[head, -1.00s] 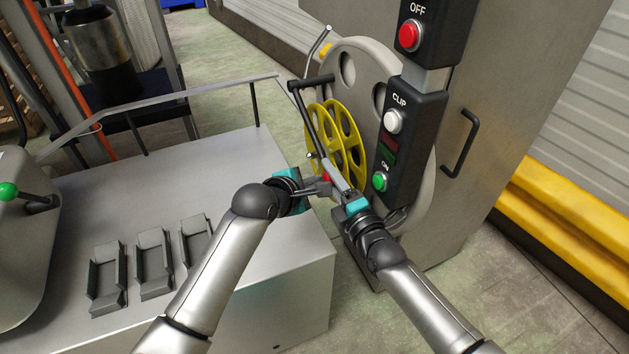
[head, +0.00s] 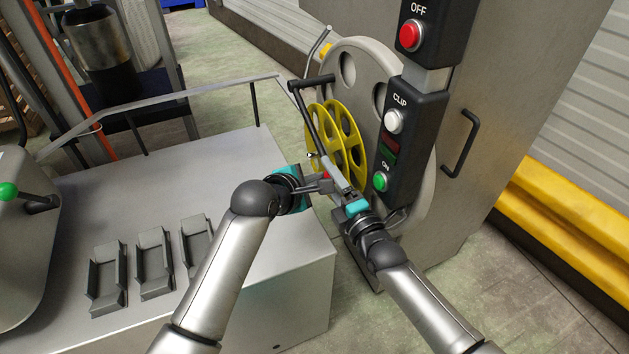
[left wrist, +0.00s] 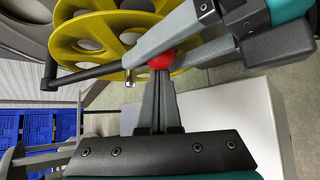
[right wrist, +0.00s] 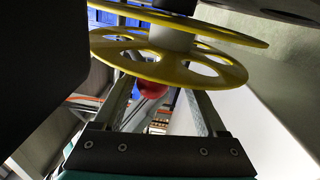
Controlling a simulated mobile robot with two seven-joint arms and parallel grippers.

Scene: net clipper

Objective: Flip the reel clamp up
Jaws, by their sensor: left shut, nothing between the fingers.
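The yellow reel (head: 345,135) is mounted on the grey machine. A small red ball knob (left wrist: 162,60) sits in front of it; it also shows in the right wrist view (right wrist: 152,88). Which part is the clamp is hard to tell. My left gripper (head: 328,184) is shut and empty. Its fingertips (left wrist: 158,78) are just at the knob, seemingly touching it. My right gripper (head: 334,166) is open, fingers pointing at the reel. In the right wrist view its fingers (right wrist: 166,95) are apart, with the knob showing between them. The two grippers are very close together.
A black lever with a crossbar (head: 311,84) rises beside the reel. A button panel (head: 405,130) hangs to the right of it. A steel table (head: 265,250) with grey holders (head: 154,262) is at the left. The two arms leave little room near the reel.

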